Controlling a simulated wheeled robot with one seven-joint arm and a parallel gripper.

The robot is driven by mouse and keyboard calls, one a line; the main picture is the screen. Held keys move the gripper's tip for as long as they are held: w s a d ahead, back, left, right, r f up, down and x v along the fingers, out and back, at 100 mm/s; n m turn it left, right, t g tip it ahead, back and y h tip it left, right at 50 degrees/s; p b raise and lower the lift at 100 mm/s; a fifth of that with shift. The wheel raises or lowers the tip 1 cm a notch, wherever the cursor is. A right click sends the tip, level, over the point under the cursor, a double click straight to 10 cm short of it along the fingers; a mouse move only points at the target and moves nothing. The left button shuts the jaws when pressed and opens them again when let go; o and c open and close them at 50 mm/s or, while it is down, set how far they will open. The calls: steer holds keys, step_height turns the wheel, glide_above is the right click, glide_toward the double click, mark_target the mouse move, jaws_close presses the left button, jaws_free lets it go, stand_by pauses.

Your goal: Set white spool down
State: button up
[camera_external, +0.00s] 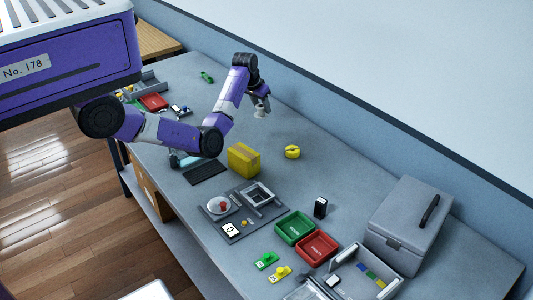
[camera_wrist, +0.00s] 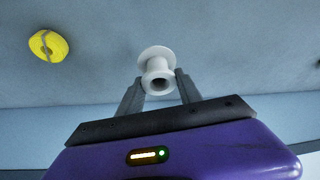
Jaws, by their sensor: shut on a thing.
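The white spool (camera_wrist: 158,66) is between the two fingers of my gripper (camera_wrist: 158,85) in the wrist view. My gripper is shut on it. In the external view my gripper (camera_external: 261,104) points down over the back part of the grey table, with the small white spool (camera_external: 260,113) at its tip. The spool looks close to the table top, but I cannot tell whether it touches.
A yellow strap roll (camera_external: 292,152) lies on the table to the right of my gripper; it also shows in the wrist view (camera_wrist: 48,45). A yellow box (camera_external: 243,160) stands nearer. Green (camera_external: 295,228) and red (camera_external: 317,247) trays lie farther right. Table around the spool is clear.

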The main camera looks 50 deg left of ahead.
mark_target(257, 110)
steer(key=shift+f, duration=3.8)
steer(key=shift+f, duration=0.1)
steer(key=o, duration=1.4)
steer(key=shift+c, duration=0.2)
steer(key=v, duration=1.2)
